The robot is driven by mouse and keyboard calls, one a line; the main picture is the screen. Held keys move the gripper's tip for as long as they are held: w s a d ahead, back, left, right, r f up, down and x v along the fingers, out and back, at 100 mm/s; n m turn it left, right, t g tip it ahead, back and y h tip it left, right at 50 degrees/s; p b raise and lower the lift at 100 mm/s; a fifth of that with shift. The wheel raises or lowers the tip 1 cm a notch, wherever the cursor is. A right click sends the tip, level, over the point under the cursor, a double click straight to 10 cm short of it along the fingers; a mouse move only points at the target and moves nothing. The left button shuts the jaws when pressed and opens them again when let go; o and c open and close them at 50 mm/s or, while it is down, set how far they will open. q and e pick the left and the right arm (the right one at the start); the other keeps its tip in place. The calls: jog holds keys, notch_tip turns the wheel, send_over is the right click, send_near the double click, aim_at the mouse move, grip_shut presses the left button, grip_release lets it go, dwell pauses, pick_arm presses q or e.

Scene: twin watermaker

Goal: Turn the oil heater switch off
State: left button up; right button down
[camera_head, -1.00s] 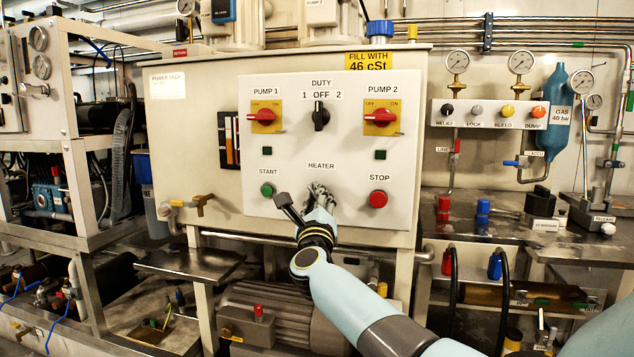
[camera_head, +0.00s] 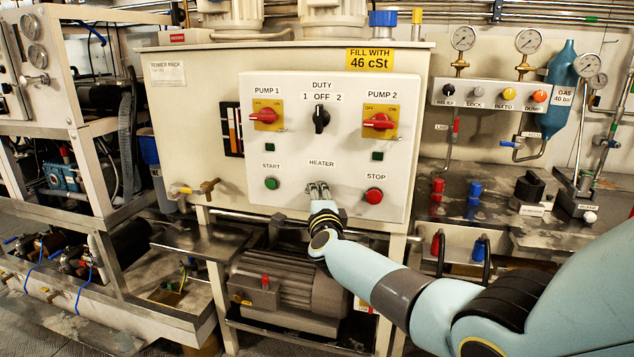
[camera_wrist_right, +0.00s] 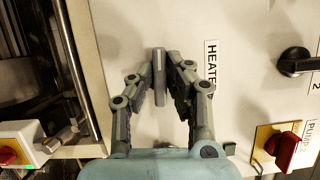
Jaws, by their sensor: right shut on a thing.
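The white control panel (camera_head: 340,140) faces me, with the word HEATER (camera_head: 321,163) printed in its lower middle. My right gripper (camera_head: 318,188) is at the panel just below that word and covers the heater switch in the head view. In the right wrist view, the grey heater switch (camera_wrist_right: 159,72) stands beside the HEATER label (camera_wrist_right: 211,67). My right gripper's fingers (camera_wrist_right: 166,84) are drawn in on it from both sides. The switch's on or off marks cannot be made out. My left gripper is not in view.
Start (camera_head: 271,183) and stop (camera_head: 374,196) buttons flank my right gripper. Above are the black duty knob (camera_head: 321,118) and the red pump 1 (camera_head: 263,116) and pump 2 (camera_head: 379,122) switches. A pipe (camera_head: 265,217) and a motor (camera_head: 290,285) lie below the panel.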

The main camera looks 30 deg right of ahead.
jog(key=shift+n+p, duration=0.5)
jog(key=shift+p, duration=0.05)
jog(key=shift+f+g, duration=0.1)
jog(key=shift+g, duration=0.2)
jog(key=c, duration=1.4)
grip_release()
jog(key=shift+a, duration=0.1)
jog(key=shift+o, duration=0.4)
jog(key=shift+s, duration=0.1)
jog(key=v, duration=1.1)
jog(key=shift+s, duration=0.4)
jog(key=shift+a+f, duration=0.1)
